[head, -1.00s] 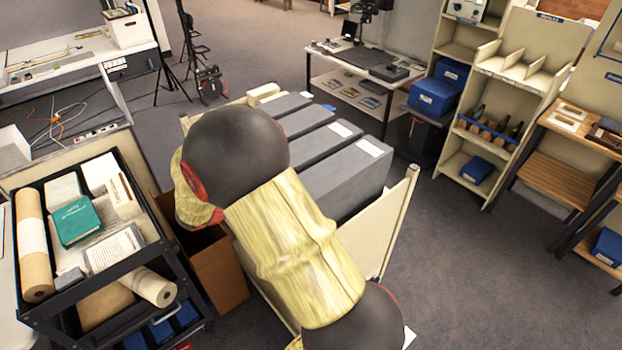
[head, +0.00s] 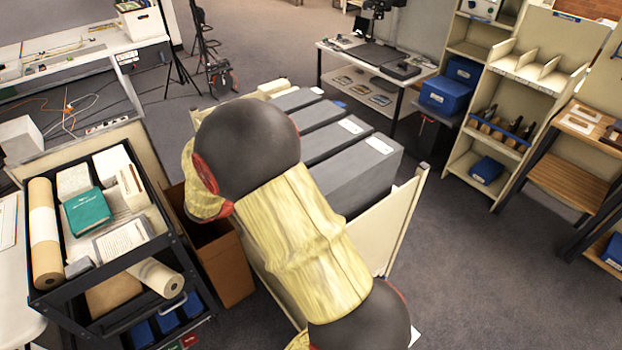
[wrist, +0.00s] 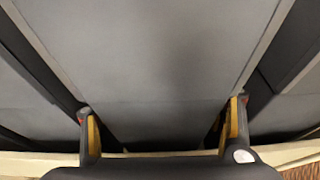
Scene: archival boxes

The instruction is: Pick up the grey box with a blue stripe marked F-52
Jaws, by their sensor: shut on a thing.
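In the wrist view, a wide grey box (wrist: 150,60) lies between the two fingers of my gripper (wrist: 162,125). The fingers are on either side of it, and my gripper is shut on it. No stripe or marking shows on this part of the box. In the head view, grey boxes stand in a row in a cream-sided holder, including a near one (head: 362,172) and one behind it (head: 335,140). Some carry white labels, too small to read. My arm hides the gripper and part of the row there, so I cannot tell which box is F-52.
A cream panel (head: 400,222) edges the box row. A black cart (head: 110,325) with rolls and a green book stands at left, beside a brown carton (head: 222,268). Shelves (head: 515,95) stand at right. Open carpet (head: 465,265) lies right of the row.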

